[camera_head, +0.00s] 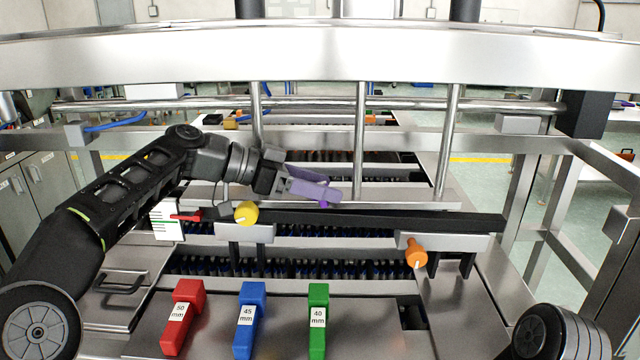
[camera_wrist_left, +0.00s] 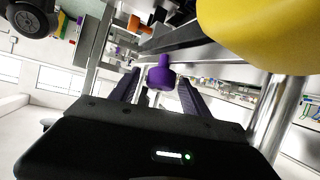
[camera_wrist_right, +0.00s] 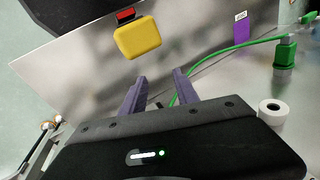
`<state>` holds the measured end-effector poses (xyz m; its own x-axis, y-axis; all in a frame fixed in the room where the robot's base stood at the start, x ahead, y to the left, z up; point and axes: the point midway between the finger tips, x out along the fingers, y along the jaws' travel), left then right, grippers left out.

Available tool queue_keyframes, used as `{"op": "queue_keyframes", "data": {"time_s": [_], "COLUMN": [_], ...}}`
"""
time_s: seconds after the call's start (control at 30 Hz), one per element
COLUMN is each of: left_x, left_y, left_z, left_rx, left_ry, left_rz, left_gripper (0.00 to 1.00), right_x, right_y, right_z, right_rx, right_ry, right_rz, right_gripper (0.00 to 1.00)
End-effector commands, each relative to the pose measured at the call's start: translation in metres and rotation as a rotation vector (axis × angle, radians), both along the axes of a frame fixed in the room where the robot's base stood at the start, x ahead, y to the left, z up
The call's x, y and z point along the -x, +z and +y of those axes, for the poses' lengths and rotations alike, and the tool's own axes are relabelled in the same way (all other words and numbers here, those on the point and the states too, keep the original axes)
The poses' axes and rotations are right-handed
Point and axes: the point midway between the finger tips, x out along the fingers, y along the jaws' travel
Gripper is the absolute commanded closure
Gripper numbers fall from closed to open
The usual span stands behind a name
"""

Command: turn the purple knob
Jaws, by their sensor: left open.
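The purple knob (camera_wrist_left: 160,77) shows in the left wrist view, centred between the two spread fingers of my left gripper (camera_wrist_left: 158,72). I cannot tell whether the fingers touch it. In the head view my left gripper (camera_head: 332,188) reaches over the dark rail from the left, with its light purple fingers pointing right. A small darker purple bit of the knob (camera_head: 325,205) shows just under the fingertips; the rest is hidden. My right gripper (camera_wrist_right: 158,80) shows only in the right wrist view, open and with nothing between its fingers.
A yellow knob (camera_head: 246,212) stands close below my left wrist, and an orange knob (camera_head: 416,252) is at the right. Red (camera_head: 182,318), blue (camera_head: 249,320) and green (camera_head: 318,320) labelled blocks are on the front panel. A steel frame beam (camera_head: 320,58) crosses above.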

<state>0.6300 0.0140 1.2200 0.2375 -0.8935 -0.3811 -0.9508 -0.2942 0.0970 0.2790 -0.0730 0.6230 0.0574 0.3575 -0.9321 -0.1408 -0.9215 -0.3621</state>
Motion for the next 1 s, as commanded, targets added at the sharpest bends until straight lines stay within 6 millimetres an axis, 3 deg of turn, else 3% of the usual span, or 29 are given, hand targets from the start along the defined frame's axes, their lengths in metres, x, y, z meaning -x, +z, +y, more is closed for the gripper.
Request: {"op": "queue_keyframes", "data": {"time_s": [0.17,0.8,1.0], "left_x": [0.0000,0.0001,0.0000], "left_y": [-0.0002,0.0002,-0.0006], "left_z": [0.0001,0.0002,0.0005], "left_rx": [0.000,0.000,0.002], "left_ry": [0.000,0.000,0.000], "left_rz": [0.000,0.000,-0.001], "left_gripper": [0.46,0.98,1.00], "right_x": [0.0000,0.0000,0.0000], "right_y": [-0.0002,-0.0002,-0.0015], "right_z": [0.0000,0.0000,-0.0001], "right_rx": [0.000,0.000,0.000], "right_ry": [0.000,0.000,0.000], "right_rz": [0.000,0.000,0.000], "right_gripper": [0.64,0.64,0.64]}}
